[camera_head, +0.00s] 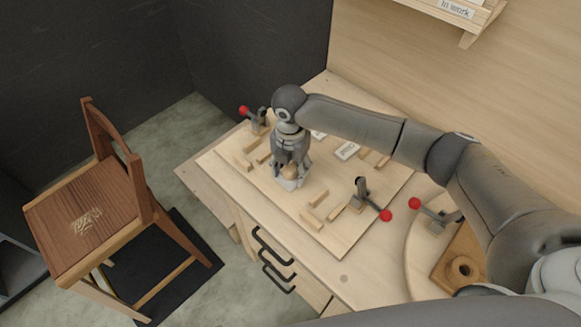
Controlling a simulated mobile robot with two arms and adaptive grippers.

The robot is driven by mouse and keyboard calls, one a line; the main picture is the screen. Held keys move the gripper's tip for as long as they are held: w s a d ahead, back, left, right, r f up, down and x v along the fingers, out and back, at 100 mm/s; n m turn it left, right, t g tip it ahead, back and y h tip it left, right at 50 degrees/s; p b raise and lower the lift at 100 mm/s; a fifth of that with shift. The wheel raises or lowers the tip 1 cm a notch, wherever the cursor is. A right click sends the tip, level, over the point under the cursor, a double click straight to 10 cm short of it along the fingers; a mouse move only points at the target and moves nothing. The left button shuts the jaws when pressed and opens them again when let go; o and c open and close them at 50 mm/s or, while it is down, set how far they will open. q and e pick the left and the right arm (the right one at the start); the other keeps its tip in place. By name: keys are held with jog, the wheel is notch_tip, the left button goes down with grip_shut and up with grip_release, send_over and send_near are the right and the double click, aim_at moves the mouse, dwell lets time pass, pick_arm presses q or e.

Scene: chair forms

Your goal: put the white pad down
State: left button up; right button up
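The white pad (287,184) is a small pale block with a round wooden knob on top, at the front middle of the light wooden board (327,233). My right gripper (290,172) points straight down over it, with its fingers around the knob. The pad's underside is hidden, so I cannot tell whether it touches the board. My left gripper is out of view.
Toggle clamps with red knobs stand at the board's back left (258,118) and right (370,198). Small wooden blocks (315,217) and a white label (347,150) lie on the board. A wooden chair (88,218) stands left of the bench.

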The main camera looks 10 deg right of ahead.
aim_at(290, 168)
notch_tip(290, 168, up, 12)
jog(key=b, duration=0.3)
jog(key=shift+r, duration=0.2)
dwell(0.3)
jog(key=shift+a+f, duration=0.1)
dwell(0.3)
